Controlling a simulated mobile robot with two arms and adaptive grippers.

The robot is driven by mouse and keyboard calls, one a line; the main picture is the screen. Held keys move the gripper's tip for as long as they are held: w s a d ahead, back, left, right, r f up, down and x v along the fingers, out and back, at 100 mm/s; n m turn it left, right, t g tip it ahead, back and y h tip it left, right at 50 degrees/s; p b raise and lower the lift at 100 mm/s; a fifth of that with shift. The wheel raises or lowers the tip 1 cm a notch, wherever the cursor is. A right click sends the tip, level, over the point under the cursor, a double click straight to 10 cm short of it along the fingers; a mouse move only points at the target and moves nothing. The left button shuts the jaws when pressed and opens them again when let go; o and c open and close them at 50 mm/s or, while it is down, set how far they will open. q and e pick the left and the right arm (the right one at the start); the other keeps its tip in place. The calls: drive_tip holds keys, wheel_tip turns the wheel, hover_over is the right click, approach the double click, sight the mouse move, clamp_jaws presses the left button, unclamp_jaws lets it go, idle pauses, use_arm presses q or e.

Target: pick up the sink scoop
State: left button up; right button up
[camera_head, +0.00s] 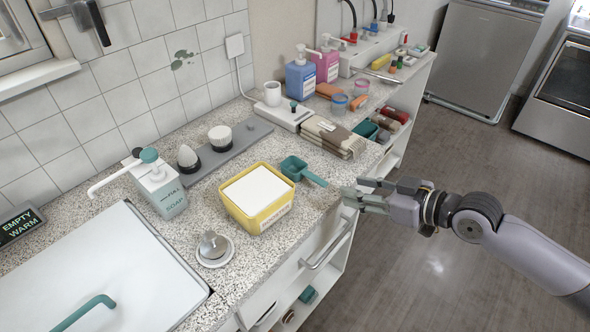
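A teal scoop (294,167) lies on the speckled counter just right of the yellow tub, its handle pointing right toward the counter's front edge. My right gripper (354,192) is beside the end of this handle, at the counter's front edge, with its fingers pointing left. Its fingers look apart with nothing between them, and a small gap shows between them and the handle. The scoop is not held. My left gripper is not in view.
The yellow tub (242,212) with white contents stands left of the scoop. A soap dispenser (161,190), metal knob (213,247) and white lid (85,275) are further left. Folded towels (331,137) and another teal item (366,129) lie behind. A drawer handle (329,243) juts out below.

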drive_tip(key=p, duration=0.2)
approach(314, 177)
drive_tip(key=x, duration=0.4)
drive_tip(key=shift+a+f, duration=0.1)
drive_tip(key=shift+a, duration=0.1)
drive_tip(key=shift+w+a+f, duration=0.2)
drive_tip(key=shift+w+a, duration=0.1)
drive_tip(key=shift+a, duration=0.05)
drive_tip(key=shift+w+a, duration=0.2)
drive_tip(key=shift+a, duration=0.05)
drive_tip(key=p+x, duration=0.1)
drive_tip(key=x, duration=0.2)
drive_tip(key=shift+w, duration=0.25)
drive_tip(key=shift+w+a+f, duration=0.25)
drive_tip(key=shift+a+f, duration=0.1)
drive_tip(key=shift+a, duration=0.05)
drive_tip(key=shift+c, duration=0.5)
clamp_jaws()
